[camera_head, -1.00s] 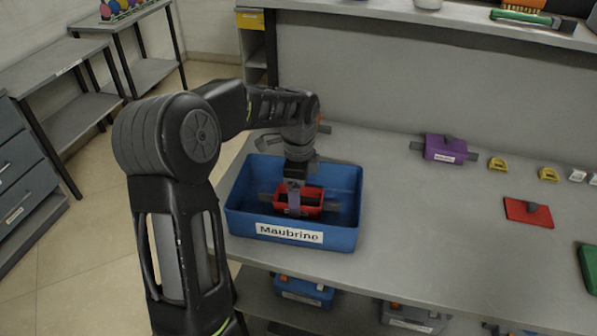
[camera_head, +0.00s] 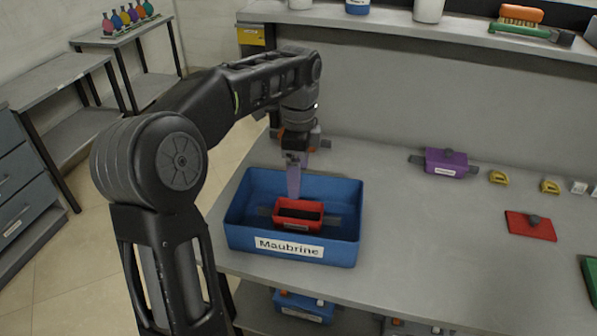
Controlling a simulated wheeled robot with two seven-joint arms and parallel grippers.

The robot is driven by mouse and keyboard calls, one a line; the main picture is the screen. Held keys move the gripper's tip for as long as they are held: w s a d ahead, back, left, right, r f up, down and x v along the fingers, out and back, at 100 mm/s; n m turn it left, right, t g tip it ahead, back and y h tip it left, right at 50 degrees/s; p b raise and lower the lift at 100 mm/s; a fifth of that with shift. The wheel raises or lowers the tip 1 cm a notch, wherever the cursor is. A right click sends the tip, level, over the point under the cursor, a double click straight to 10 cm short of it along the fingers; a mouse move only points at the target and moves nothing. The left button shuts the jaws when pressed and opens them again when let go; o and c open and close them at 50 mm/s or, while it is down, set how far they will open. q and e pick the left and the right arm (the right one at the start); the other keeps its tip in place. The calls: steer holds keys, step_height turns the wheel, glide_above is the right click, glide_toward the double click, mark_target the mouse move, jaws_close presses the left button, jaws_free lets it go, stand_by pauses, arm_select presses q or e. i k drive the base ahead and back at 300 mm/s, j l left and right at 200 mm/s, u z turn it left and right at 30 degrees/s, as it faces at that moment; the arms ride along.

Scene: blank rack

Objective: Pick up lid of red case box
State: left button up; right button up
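The red lid (camera_head: 531,225), a flat red plate with a dark grey knob, lies on the table at the right. The red case box (camera_head: 298,227) sits without a lid inside the blue bin (camera_head: 340,250) labelled "Maubrine"; its inside looks dark, and grey tabs stick out at its sides. My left gripper (camera_head: 293,194) points down just above the back of the red case box, far to the left of the lid. Its fingers overlap edge-on, so the gap between them is hidden. No held object shows. My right gripper is not in view.
Small yellow pieces (camera_head: 498,177) lie near the lid, and a green item (camera_head: 590,275) is at the right edge. The table between the bin and the lid is clear.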

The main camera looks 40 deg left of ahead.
mark_target(535, 226)
steer(key=i+l+z, duration=0.15)
steer(key=z, duration=0.35)
steer(key=i+l+z, duration=0.1)
steer(key=i+z, duration=0.15)
steer(key=z, duration=0.2)
steer(key=i+z, duration=0.25)
steer(key=z, duration=0.25)
